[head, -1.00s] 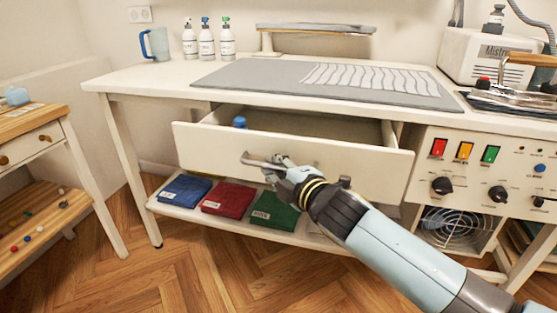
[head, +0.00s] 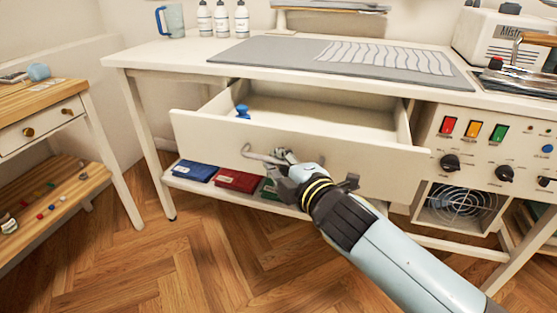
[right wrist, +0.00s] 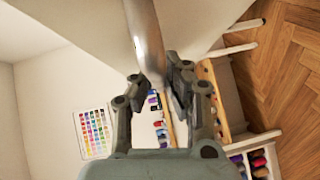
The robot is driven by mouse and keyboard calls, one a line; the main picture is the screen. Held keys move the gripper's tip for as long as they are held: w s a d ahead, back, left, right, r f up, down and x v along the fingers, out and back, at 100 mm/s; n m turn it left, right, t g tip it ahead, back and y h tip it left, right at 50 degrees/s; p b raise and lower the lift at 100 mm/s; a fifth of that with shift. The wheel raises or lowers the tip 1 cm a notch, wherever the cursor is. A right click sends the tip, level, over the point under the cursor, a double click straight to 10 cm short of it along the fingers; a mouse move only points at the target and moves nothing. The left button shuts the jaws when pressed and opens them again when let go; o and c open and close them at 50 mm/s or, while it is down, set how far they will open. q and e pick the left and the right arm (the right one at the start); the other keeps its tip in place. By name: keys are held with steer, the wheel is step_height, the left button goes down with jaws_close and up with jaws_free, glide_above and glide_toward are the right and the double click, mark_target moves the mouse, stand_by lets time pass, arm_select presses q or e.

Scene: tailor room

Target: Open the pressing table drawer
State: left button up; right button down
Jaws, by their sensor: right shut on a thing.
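The pressing table (head: 200,62) is white, with a grey mat on top. Its drawer (head: 340,158) is pulled well out, and its bare inside shows with a small blue object (head: 243,111) at the left. My right gripper (head: 284,160) is at the drawer's metal bar handle (head: 262,156), shut on it near its right part. In the right wrist view the handle (right wrist: 146,45) runs down between the fingers (right wrist: 158,90). My left gripper is in neither view.
A control panel with knobs (head: 504,173) is right of the drawer. A wooden side table (head: 50,100) stands at the left. The floor between is clear.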

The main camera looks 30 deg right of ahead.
steer(key=c, duration=1.4)
jaws_free()
steer(key=s, duration=0.4)
steer(key=s+r, duration=0.1)
steer(key=s, duration=0.3)
steer(key=s+r, duration=0.1)
steer(key=s, duration=0.3)
steer(key=shift+a, duration=0.4)
steer(key=shift+w, duration=0.1)
steer(key=s+d+f+m+g, duration=0.25)
steer(key=s+f+g, duration=0.2)
steer(key=f, duration=1.05)
steer(key=s+d+f+m+g, duration=0.1)
steer(key=s+f+m+g, duration=0.3)
steer(key=f, duration=1.2)
steer(key=s+f+m+g, duration=0.2)
steer(key=s+f, duration=0.3)
steer(key=s, duration=0.5)
steer(key=s+d+f+m+g, duration=0.1)
steer(key=s+f+m+g, duration=0.2)
steer(key=s, duration=0.6)
steer(key=s+f+m+g, duration=0.2)
steer(key=s+f+m, duration=0.2)
steer(key=s, duration=0.6)
steer(key=shift+s+d+f, duration=0.1)
steer(key=shift+s+f, duration=0.1)
steer(key=shift+f, duration=0.5)
steer(key=shift+s+d+f, duration=0.1)
steer(key=shift+s+f, duration=0.05)
steer(key=shift+f, duration=0.5)
